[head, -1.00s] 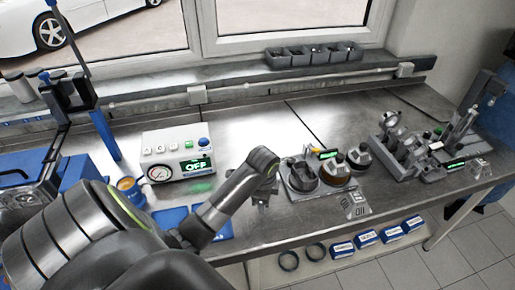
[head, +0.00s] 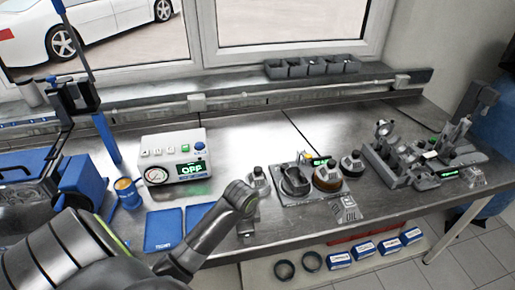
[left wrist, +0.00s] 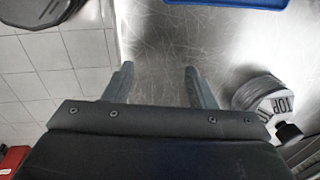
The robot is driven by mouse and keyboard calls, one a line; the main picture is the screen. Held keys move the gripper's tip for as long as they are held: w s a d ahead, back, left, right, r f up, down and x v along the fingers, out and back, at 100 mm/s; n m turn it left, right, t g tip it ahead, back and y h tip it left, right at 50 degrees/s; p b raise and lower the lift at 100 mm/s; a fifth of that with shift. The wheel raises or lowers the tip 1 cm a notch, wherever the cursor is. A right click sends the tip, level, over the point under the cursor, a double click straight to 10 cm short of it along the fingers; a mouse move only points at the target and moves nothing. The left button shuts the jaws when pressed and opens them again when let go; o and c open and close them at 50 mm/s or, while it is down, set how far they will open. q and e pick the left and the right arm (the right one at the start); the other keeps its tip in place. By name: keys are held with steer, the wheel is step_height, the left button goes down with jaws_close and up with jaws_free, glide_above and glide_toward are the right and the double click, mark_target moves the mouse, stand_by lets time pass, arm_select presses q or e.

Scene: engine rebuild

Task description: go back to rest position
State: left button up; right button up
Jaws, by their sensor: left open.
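My left arm comes in from the left in the head view. Its gripper (head: 247,229) hangs over the bench's front edge area, right of the blue mats (head: 165,229). In the left wrist view my left gripper (left wrist: 157,78) has its two fingers apart, with only bare metal bench between them. A round piston marked TOP (left wrist: 262,94) lies just right of the fingers, apart from them. My right gripper is in neither view.
The grey control box (head: 176,158) with a green display stands behind the arm. An orange-topped blue cup (head: 128,193) stands left of the mats. Fixtures with round parts (head: 294,180) stand to the right. Metal bench (head: 250,135) behind the gripper is clear.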

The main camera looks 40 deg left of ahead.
arm_select(q)
steer(key=s+n, duration=0.1)
steer(key=s, duration=0.2)
steer(key=s+d+n, duration=0.1)
steer(key=s, duration=0.1)
steer(key=s+n, duration=0.1)
steer(key=s, duration=0.2)
steer(key=shift+s+d+f+n+t, duration=0.25)
steer(key=shift+s+d+n+t, duration=0.05)
steer(key=shift+s+d+t, duration=0.1)
steer(key=s+r+n+t, duration=0.1)
steer(key=s+r+n, duration=0.35)
steer(key=s, duration=0.55)
step_height(320, 180, down, 29)
steer(key=n+g+b, duration=0.1)
steer(key=b, duration=0.4)
steer(key=s+f+b, duration=0.2)
steer(key=s+f, duration=0.5)
steer(key=f, duration=0.3)
steer(key=s+f+g+b, duration=0.1)
steer(key=s+f+b, duration=0.1)
steer(key=s+f, duration=0.6)
step_height(320, 180, down, 3)
steer(key=shift+s+d+f+b, duration=0.1)
steer(key=shift+s+d+b, duration=0.1)
steer(key=shift+d+b, duration=0.1)
